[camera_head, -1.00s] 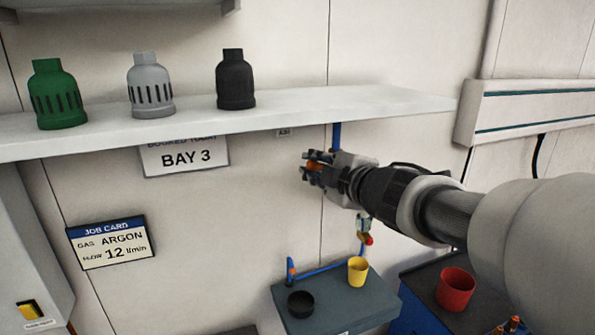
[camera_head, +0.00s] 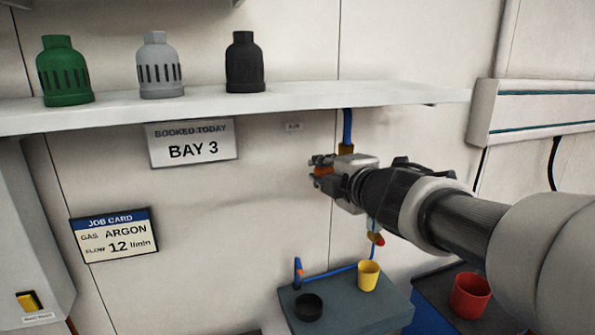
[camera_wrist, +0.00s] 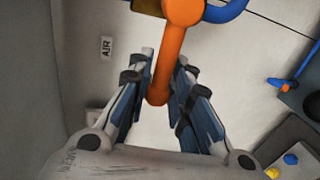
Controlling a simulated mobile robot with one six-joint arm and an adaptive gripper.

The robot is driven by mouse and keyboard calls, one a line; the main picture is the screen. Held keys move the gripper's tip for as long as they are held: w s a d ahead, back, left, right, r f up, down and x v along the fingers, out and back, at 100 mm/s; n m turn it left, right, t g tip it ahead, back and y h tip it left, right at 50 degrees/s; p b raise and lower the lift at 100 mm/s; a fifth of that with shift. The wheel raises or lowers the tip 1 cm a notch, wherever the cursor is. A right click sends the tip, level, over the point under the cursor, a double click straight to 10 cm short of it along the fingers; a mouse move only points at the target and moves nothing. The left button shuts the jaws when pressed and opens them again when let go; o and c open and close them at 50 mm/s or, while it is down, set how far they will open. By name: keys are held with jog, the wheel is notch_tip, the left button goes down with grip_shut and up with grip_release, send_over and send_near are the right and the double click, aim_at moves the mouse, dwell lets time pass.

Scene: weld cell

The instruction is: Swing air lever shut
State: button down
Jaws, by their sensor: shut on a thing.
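The air lever (camera_wrist: 168,60) is an orange bar with a round hub at the top of the wrist view. It hangs from the hub, with its free end between my fingers. My gripper (camera_wrist: 157,92) is shut on the lever near that end. In the head view my gripper (camera_head: 318,168) is at the wall below the shelf, with a bit of orange lever (camera_head: 323,171) showing at its fingers. The blue air pipe (camera_head: 347,125) comes down behind it to a brass fitting (camera_head: 346,148). My gripper hides most of the valve in the head view.
A white shelf (camera_head: 300,104) with green, grey and black caps runs just above my gripper. An AIR label (camera_head: 293,127) is on the wall to the left. Below are a grey-topped stand (camera_head: 340,310) with a yellow cup (camera_head: 368,275) and a black dish (camera_head: 308,307), and a red cup (camera_head: 469,296).

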jog(key=shift+f, duration=0.15)
jog(key=c, duration=1.6)
grip_release()
jog(key=shift+s, duration=0.1)
jog(key=v, duration=1.2)
jog(key=shift+d, duration=0.15)
